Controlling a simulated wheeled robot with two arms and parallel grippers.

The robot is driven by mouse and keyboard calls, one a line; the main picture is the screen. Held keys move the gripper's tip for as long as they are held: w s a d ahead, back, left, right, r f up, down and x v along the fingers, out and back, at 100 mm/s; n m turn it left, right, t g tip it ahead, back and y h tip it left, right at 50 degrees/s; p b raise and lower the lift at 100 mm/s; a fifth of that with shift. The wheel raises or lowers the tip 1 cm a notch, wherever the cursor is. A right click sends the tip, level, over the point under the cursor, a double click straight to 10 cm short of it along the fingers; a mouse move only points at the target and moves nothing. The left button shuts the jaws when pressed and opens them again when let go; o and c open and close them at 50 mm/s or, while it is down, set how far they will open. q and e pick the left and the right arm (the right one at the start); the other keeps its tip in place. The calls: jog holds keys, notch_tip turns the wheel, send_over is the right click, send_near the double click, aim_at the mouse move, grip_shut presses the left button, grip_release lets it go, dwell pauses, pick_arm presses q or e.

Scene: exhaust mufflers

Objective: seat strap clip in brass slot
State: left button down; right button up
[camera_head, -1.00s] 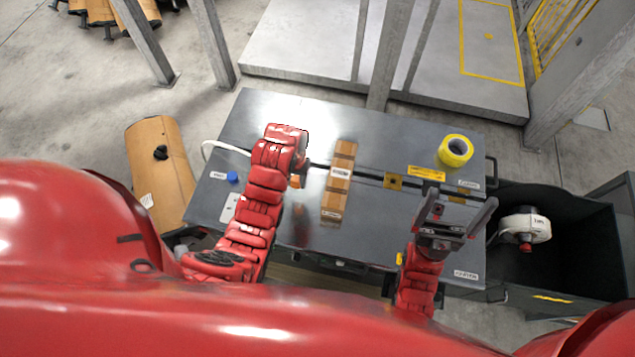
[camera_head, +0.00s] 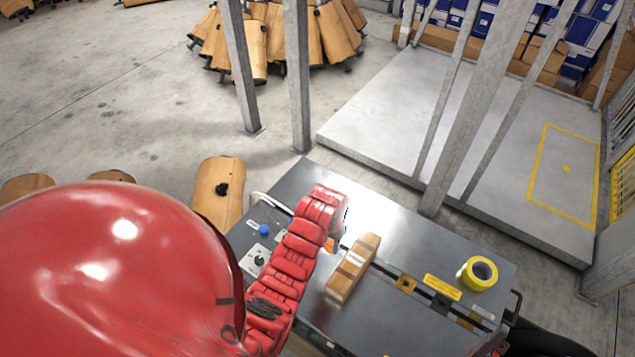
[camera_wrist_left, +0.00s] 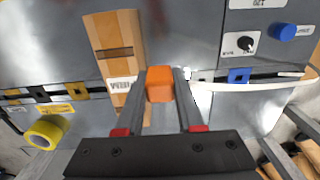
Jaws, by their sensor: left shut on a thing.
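My left gripper (camera_head: 329,238) is over the dark metal bench top, left of the cardboard box. In the left wrist view its two fingers (camera_wrist_left: 168,85) are shut on an orange block (camera_wrist_left: 160,84), which seems to be the strap clip; an orange bit of it (camera_head: 329,246) shows in the head view. The brass slot (camera_head: 405,286) lies on the groove right of the box, apart from the clip. In the wrist view the brass slot (camera_wrist_left: 73,91) is left of the clip. The clip's underside is hidden. My right gripper cannot be made out.
The long cardboard box (camera_head: 353,269) lies across the groove between clip and brass slot. A yellow tape roll (camera_head: 480,272) stands at the right. A blue slot (camera_wrist_left: 238,76), a blue knob (camera_head: 264,230) and a white cable (camera_wrist_left: 270,86) are on the other side.

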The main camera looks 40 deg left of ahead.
pick_arm(q)
jog(key=w+d+b, duration=0.4)
jog(key=w+d, duration=0.6)
jog(key=d, duration=0.4)
jog(key=d+f+b, duration=0.2)
jog(key=d, duration=0.1)
jog(key=d+f+b, duration=0.2)
jog(key=d+f, duration=0.1)
jog(key=d+f+b, duration=0.2)
jog(key=d+b, duration=0.1)
jog(key=shift+d+f, duration=0.1)
jog(key=shift+f, duration=0.1)
jog(key=shift+d+f+b, duration=0.35)
jog(key=shift+d+b, duration=0.05)
jog(key=shift+d, duration=0.35)
jog(key=shift+f, duration=0.1)
jog(key=shift+f+b, duration=1.8)
jog(key=shift+f, duration=0.5)
jog(key=shift+f+b, duration=0.4)
jog(key=shift+b, duration=0.2)
